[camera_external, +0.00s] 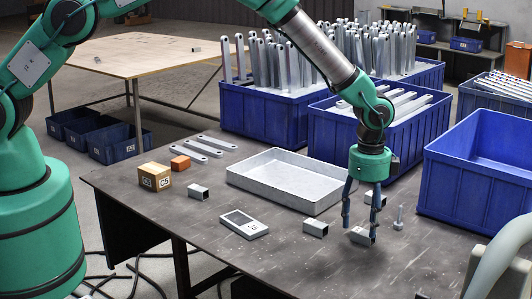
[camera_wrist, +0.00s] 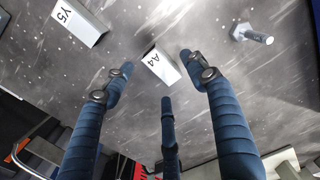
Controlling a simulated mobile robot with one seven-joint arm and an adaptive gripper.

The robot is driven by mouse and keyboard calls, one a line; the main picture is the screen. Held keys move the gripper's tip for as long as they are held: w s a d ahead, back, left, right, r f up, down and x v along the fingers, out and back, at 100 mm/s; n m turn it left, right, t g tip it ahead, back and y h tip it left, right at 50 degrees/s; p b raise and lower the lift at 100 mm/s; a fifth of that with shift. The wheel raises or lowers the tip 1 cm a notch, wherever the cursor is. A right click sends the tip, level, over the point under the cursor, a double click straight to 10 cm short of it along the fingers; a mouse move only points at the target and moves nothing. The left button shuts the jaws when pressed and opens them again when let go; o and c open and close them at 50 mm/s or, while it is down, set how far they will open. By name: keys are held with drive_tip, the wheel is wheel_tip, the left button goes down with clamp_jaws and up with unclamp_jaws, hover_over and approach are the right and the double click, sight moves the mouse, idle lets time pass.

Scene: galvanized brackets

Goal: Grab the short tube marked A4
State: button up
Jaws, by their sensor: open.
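The short tube marked A4 (camera_wrist: 160,66) is a small grey metal piece with a white label, lying on the dark table. In the external view the short tube (camera_external: 362,237) lies near the front edge. My gripper (camera_external: 361,232) points down over it with dark blue fingers spread. In the wrist view my gripper (camera_wrist: 157,66) has one fingertip on each side of the A4 tube and a third finger below it in the picture. Gaps show between the fingers and the tube, and nothing is held. Whether the fingertips touch the table is unclear.
A tube marked Y5 (camera_wrist: 80,22) lies to the left, and a bolt (camera_wrist: 254,34) stands to the right. A shallow grey tray (camera_external: 285,200) lies behind. A blue crate (camera_external: 470,185) stands at the right.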

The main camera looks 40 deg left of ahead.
sight(362, 233)
drive_tip(key=shift+s+f+b, duration=0.1)
drive_tip(key=shift+f+b, duration=0.3)
drive_tip(key=shift+f, duration=1.45)
drive_tip(key=c, duration=1.3)
